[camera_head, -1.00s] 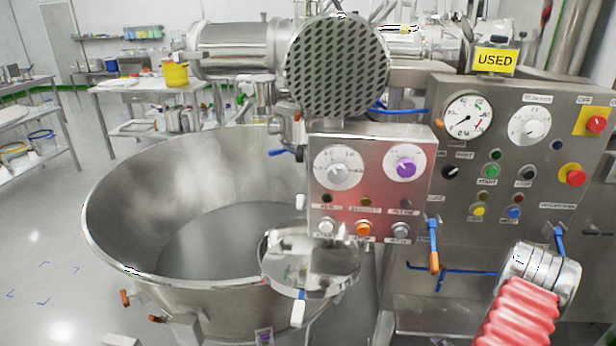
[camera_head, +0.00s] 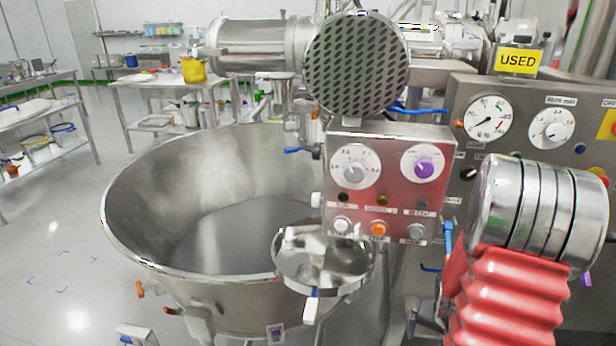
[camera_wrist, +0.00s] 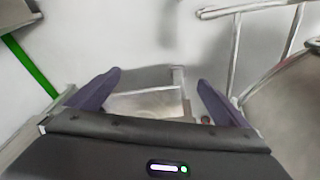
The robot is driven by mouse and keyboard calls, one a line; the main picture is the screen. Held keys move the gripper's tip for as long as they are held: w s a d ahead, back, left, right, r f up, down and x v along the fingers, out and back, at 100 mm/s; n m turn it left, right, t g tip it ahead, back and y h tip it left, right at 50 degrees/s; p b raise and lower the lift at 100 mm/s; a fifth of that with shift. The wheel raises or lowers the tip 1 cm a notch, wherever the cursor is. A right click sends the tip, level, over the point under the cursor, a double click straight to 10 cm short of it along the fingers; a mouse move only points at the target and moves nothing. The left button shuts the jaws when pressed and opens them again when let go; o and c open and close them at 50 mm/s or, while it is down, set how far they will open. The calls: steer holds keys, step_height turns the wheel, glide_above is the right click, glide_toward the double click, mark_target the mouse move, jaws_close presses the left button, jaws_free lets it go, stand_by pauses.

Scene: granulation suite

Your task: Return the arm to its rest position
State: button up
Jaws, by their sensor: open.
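My gripper (camera_wrist: 160,88) shows in the wrist view with its two dark purple fingers spread wide. It is open, and nothing is held between the fingers. A pale grey floor and part of a steel frame (camera_wrist: 178,102) show beyond and between the fingertips. In the head view a red ribbed sleeve with steel rings (camera_head: 535,205) rises at the lower right; it looks to be part of my arm. It covers part of the control panel. The gripper itself cannot be made out in the head view.
A large steel bowl (camera_head: 150,255) stands left of centre, with a control box (camera_head: 390,215) beside it. The panel (camera_head: 570,90) with a yellow "USED" sign (camera_head: 517,61) is at the right. Steel tables (camera_head: 150,100) stand behind.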

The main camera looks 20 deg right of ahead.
steer(key=s+a+r+n+t+y, duration=0.1)
steer(key=a+r+n, duration=0.4)
steer(key=a+r, duration=1)
steer(key=s+a+r+n+t+y, duration=0.1)
steer(key=a+r+n, duration=0.4)
steer(key=a+r, duration=1.1)
steer(key=s+a+t, duration=0.1)
steer(key=a+t, duration=0.1)
steer(key=a, duration=0.2)
steer(key=shift+r+t, duration=0.2)
steer(key=shift+t, duration=0.1)
steer(key=shift+c, duration=0.6)
